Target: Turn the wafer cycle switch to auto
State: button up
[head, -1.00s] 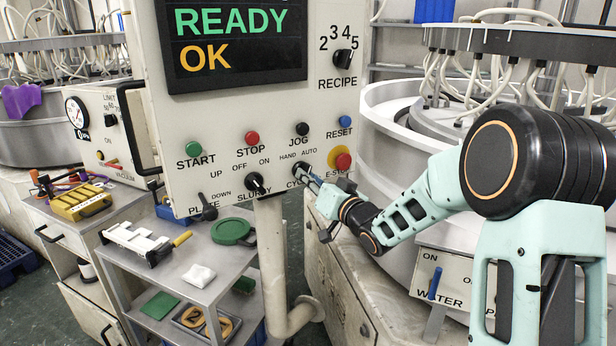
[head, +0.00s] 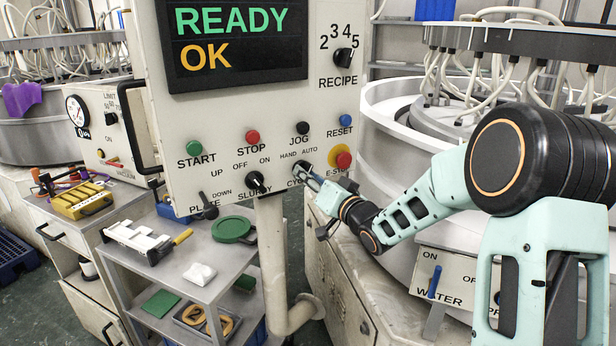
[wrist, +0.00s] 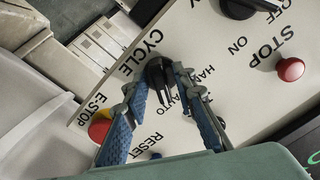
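The cycle switch is a black knob (wrist: 160,80) on the sloping lower panel, below the HAND and AUTO labels. In the head view the switch (head: 301,167) is partly hidden by my gripper (head: 312,176). In the wrist view my gripper (wrist: 159,76) has its two blue-padded fingers on either side of the knob, tips close to the panel. The fingers are apart, with a narrow gap beside the knob's grip; contact at the tips is unclear. The grip appears to point towards AUTO, but the angle makes this uncertain.
The red E-STOP button (head: 343,160) on its yellow base is close beside my gripper. The slurry switch (head: 256,182), blue RESET button (head: 345,120) and JOG button (head: 302,129) are near. The display (head: 235,45) reads READY OK. A cart (head: 200,235) stands below left.

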dwell(0.3)
jog(key=v, duration=1.2)
